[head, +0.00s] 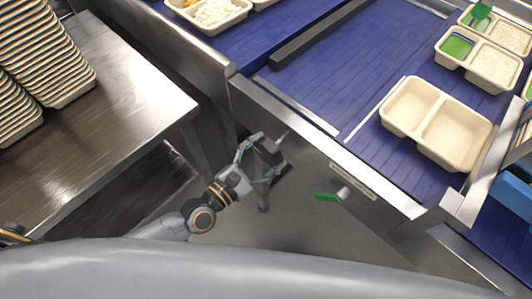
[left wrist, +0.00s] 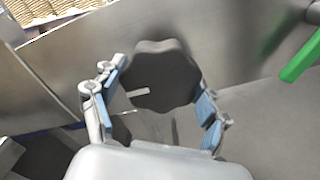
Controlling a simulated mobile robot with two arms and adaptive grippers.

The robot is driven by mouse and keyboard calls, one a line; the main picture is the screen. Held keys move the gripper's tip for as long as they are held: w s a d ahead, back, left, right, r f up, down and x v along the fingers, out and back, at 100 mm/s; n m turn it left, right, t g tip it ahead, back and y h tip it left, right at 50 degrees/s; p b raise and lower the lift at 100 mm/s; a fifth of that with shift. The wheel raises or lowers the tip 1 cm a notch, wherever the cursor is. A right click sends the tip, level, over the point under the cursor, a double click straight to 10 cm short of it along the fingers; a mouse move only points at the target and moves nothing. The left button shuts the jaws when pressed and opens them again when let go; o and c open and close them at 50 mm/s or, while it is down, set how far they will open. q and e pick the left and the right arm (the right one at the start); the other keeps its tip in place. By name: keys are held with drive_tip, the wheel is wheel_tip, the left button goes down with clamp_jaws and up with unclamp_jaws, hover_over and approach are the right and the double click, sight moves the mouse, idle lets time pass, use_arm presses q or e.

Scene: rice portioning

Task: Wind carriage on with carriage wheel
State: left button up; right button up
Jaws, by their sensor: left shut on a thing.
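The carriage wheel (left wrist: 162,76) is a dark, lobed knob on the steel side panel, seen in the left wrist view. My left gripper (left wrist: 160,100) has its blue-padded fingers on either side of the wheel's rim and is shut on it. In the head view my left gripper (head: 265,155) is at the front panel below the conveyor edge, and its fingers largely hide the wheel. I cannot tell which part is the carriage. My right gripper is in neither view.
A green-handled lever (head: 327,196) sticks out of the panel right of my gripper. An empty two-compartment tray (head: 420,128) stands on the blue conveyor (head: 330,80); filled trays (head: 494,66) stand behind it. A steel table (head: 130,95) with stacked trays (head: 45,65) is at left.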

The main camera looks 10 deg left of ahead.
use_arm(q)
drive_tip(key=shift+f, duration=0.1)
idle(0.4)
drive_tip(key=o, duration=1.1)
drive_tip(key=shift+o, duration=0.2)
drive_tip(key=v, duration=1.2)
